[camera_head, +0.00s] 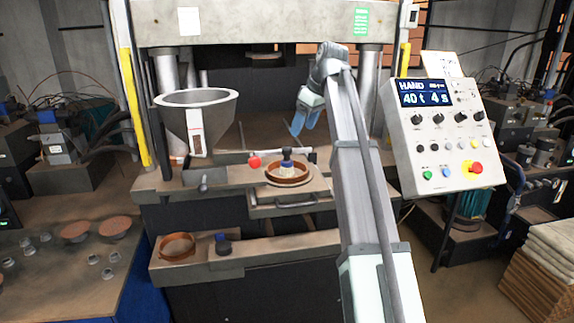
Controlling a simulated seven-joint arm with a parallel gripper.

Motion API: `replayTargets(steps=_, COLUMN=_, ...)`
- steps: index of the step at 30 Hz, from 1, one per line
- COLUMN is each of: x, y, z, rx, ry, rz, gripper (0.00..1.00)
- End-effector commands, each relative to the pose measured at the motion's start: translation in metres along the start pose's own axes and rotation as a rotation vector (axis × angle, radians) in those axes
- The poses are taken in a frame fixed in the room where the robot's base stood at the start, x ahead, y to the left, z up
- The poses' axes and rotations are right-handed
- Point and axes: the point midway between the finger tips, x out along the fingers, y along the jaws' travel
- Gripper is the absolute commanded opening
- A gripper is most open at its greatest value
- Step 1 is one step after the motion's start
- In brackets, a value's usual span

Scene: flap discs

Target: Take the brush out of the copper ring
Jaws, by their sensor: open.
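The copper ring (272,178) lies on the press's front ledge, near the middle of the picture. A short upright thing with a dark knob, a blue band and a pale lower part stands inside it; I take it for the brush (287,156). Its lower end is partly hidden by the ring's rim. My gripper (298,124) is above and behind the ring, with blue fingers pointing down. It is open, apart from the brush, and nothing shows between the fingers.
A steel hopper (222,105) and a red knob (254,162) are left of the ring. A second copper ring (163,250) and a dark, blue-topped piece (222,245) sit on the lower shelf. A control panel (437,150) stands right of my arm.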

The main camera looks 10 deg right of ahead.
Motion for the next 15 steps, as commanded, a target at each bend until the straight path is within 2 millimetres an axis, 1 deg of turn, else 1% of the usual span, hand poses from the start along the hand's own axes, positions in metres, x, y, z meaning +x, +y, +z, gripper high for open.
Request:
replayTargets(steps=1, x=0.001, y=-0.004, z=-0.005, rx=-0.022, ry=0.005, rz=-0.006, gripper=0.72)
replayTargets(steps=5, x=0.011, y=-0.007, z=-0.008, rx=-0.041, ry=0.009, rz=-0.011, gripper=0.72)
replayTargets(steps=15, x=0.067, y=-0.007, z=-0.008, rx=-0.038, ry=0.007, rz=-0.01, gripper=0.72)
